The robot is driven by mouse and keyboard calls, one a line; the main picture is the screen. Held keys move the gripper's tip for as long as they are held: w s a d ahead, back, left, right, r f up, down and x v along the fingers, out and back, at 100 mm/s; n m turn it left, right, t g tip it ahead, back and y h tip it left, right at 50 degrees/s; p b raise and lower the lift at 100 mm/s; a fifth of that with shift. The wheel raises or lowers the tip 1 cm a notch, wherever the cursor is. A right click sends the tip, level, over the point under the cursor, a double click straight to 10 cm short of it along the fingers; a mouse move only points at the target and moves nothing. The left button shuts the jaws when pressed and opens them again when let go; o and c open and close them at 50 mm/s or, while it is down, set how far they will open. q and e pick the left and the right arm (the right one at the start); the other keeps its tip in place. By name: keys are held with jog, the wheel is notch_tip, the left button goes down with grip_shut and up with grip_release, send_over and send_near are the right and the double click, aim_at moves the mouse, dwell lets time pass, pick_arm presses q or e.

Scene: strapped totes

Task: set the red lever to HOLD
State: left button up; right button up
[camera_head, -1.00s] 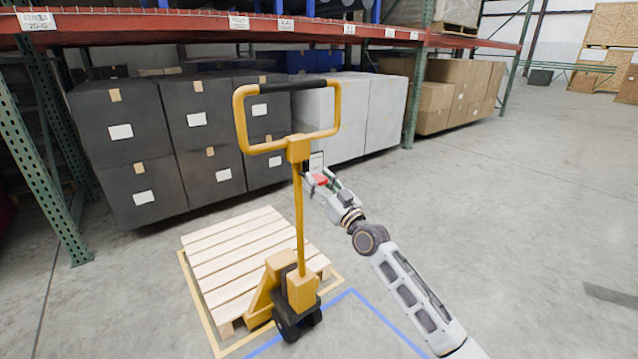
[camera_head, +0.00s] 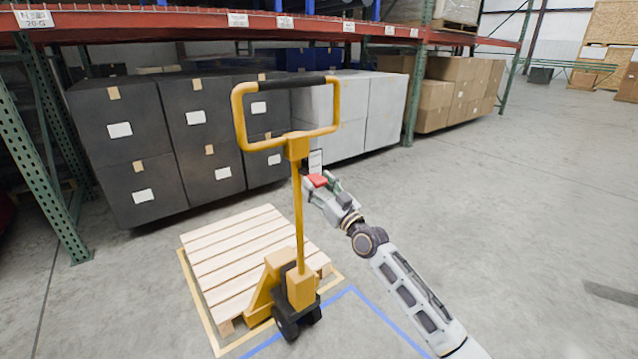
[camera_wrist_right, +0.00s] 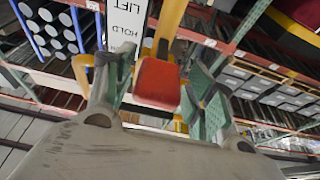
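The red lever (camera_head: 317,180) is on the yellow pallet jack's post (camera_head: 299,220), below the handle loop (camera_head: 237,112). In the right wrist view the red lever (camera_wrist_right: 158,82) lies between the two green-padded fingers of my right gripper (camera_wrist_right: 157,90), with a gap visible on each side. The gripper (camera_head: 325,186) is open; I cannot tell whether it touches the lever. A white label plate (camera_wrist_right: 126,28) behind the lever reads LIFT and HOLD; any further marking is hidden. The lever's exact setting cannot be told. My left gripper is not in view.
A wooden pallet (camera_head: 235,248) lies at the jack's forks, within yellow floor lines. Dark boxes (camera_head: 125,150), white boxes (camera_head: 385,110) and brown boxes (camera_head: 450,95) stand under a red-beamed rack (camera_head: 190,22).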

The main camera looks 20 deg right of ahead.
jog(key=shift+o, duration=0.4)
jog(key=shift+r, duration=0.4)
jog(key=shift+s, duration=0.15)
jog(key=v, duration=1.1)
jog(key=shift+s+f, duration=0.25)
jog(key=shift+s, duration=0.1)
jog(key=shift+d, duration=0.15)
dwell(0.4)
